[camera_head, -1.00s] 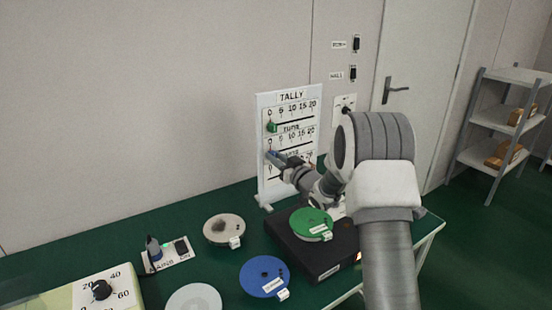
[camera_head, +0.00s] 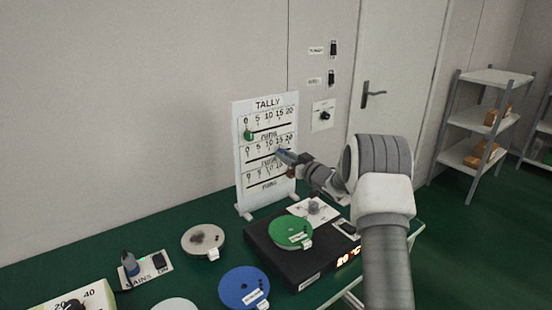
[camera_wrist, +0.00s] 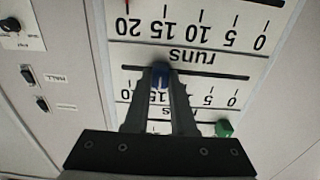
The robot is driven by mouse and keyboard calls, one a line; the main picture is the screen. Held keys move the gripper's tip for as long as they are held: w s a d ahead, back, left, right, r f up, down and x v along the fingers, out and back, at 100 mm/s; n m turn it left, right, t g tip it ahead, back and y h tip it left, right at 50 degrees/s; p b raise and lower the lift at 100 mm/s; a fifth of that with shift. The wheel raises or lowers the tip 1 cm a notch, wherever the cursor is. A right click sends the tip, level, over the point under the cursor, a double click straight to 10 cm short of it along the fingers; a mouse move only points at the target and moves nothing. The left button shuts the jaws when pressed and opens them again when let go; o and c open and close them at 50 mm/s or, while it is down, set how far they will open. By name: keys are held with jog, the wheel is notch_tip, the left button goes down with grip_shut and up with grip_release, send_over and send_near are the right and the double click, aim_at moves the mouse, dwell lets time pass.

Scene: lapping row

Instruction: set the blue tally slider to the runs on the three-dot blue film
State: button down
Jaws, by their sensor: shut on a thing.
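The white tally board (camera_head: 241,190) stands at the back of the bench with three numbered rows. A green slider (camera_head: 249,135) sits at the 0 end of the top row. My gripper (camera_head: 281,153) is at the middle row, shut on the blue slider (camera_wrist: 160,74). In the upside-down wrist view the slider is on its slot, close to the 15 of its scale; fingers hide part of the numbers. A blue disc (camera_head: 235,288) lies at the front of the bench with dark marks and a white tag; its marks and writing are too small to read.
A black unit (camera_head: 285,263) with a lit display carries a green disc (camera_head: 290,232). A grey disc (camera_head: 203,240), a mains switch plate (camera_head: 146,270) and a dial box (camera_head: 95,298) are at left. Wall switches (camera_head: 332,78) are right of the board.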

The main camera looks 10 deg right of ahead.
jog(key=c, duration=0.7)
grip_release()
jog(key=shift+s+d, duration=0.1)
jog(key=p+v, duration=0.1)
jog(key=v, duration=1.6)
jog(key=shift+s+d, duration=0.1)
jog(key=shift+r, duration=0.1)
